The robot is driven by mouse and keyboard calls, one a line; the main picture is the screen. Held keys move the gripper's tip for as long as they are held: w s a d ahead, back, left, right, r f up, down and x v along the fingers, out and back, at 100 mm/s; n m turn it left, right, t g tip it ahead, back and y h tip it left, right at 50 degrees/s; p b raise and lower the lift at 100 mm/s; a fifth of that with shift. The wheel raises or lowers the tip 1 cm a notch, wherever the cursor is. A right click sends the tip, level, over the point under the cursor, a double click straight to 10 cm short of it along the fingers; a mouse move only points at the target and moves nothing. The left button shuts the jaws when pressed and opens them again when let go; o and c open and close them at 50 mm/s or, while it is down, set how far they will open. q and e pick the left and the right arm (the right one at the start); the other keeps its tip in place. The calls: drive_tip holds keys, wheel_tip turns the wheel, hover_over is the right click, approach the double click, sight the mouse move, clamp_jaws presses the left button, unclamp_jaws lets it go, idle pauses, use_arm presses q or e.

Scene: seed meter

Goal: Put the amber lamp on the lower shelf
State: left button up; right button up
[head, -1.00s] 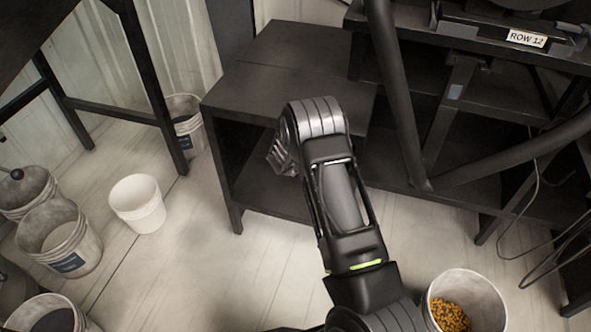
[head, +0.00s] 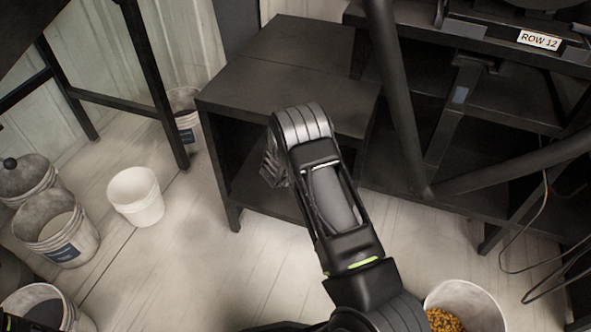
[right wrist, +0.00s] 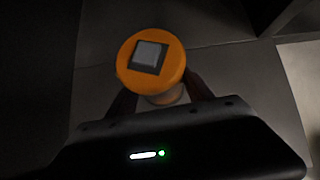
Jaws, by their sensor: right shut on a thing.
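The amber lamp (right wrist: 175,55) shows in the right wrist view as a round orange cap with a grey square on top and a paler stem below. My right gripper (right wrist: 160,92) is shut on it, with one finger on each side of the stem. In the head view my right gripper (head: 273,168) is at the open front of the black shelf unit, below its top board (head: 290,75). The lamp is hidden there by the gripper and wrist. The lower shelf (head: 262,198) shows partly under the gripper. I cannot tell whether the lamp touches it. My left gripper is not in view.
A white bucket (head: 135,197) and several grey buckets (head: 62,235) stand on the floor at left. A bucket of orange grain (head: 465,305) stands at lower right. A black frame with a ROW 12 label (head: 540,40) and slanted tubes (head: 400,100) adjoins the unit at right.

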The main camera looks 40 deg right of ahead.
drive_tip(key=o, duration=1.7)
drive_tip(key=shift+r, duration=0.1)
drive_tip(key=p+v, duration=0.3)
drive_tip(key=v, duration=0.8)
drive_tip(key=shift+s+a+r, duration=0.15)
drive_tip(key=shift+s+r, duration=0.1)
